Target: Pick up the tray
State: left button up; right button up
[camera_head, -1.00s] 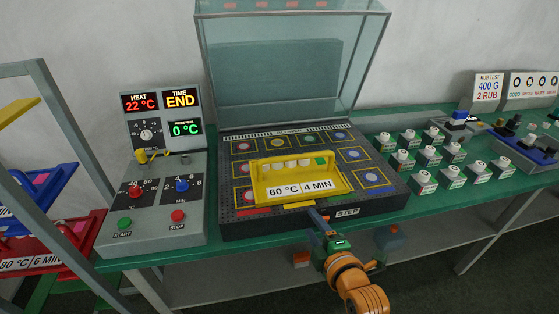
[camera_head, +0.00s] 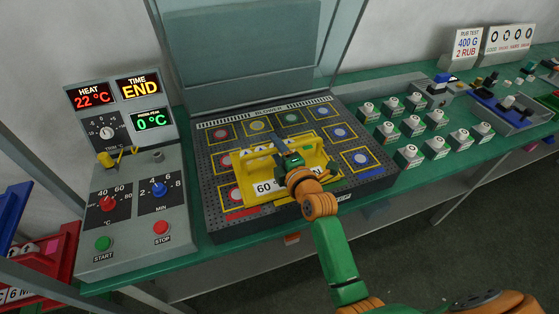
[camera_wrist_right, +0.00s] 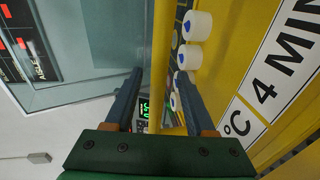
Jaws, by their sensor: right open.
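The yellow tray (camera_head: 264,189), labelled 60 °C 4 MIN, sits on the dark perforated bed (camera_head: 222,222) of the open-lidded machine. It also shows large in the right wrist view (camera_wrist_right: 240,55), with several white round pieces (camera_wrist_right: 197,26) beside its bar. My right gripper (camera_head: 288,160) is over the tray at its handle bar and hides part of the tray and label. In the right wrist view the fingers (camera_wrist_right: 160,76) are apart, with the yellow bar (camera_wrist_right: 161,45) running between them. Contact with the bar cannot be told. My left gripper is not in view.
The raised glass lid (camera_head: 245,55) stands behind the bed. A control box (camera_head: 130,215) with dials is at the left. Several white-topped blocks (camera_head: 409,156) stand on the green bench at the right. A red tray (camera_head: 62,252) is on the left rack.

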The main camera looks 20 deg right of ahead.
jog(key=shift+s+r, duration=0.1)
jog(key=shift+s, duration=0.1)
jog(key=c, duration=0.8)
grip_shut()
dwell(0.4)
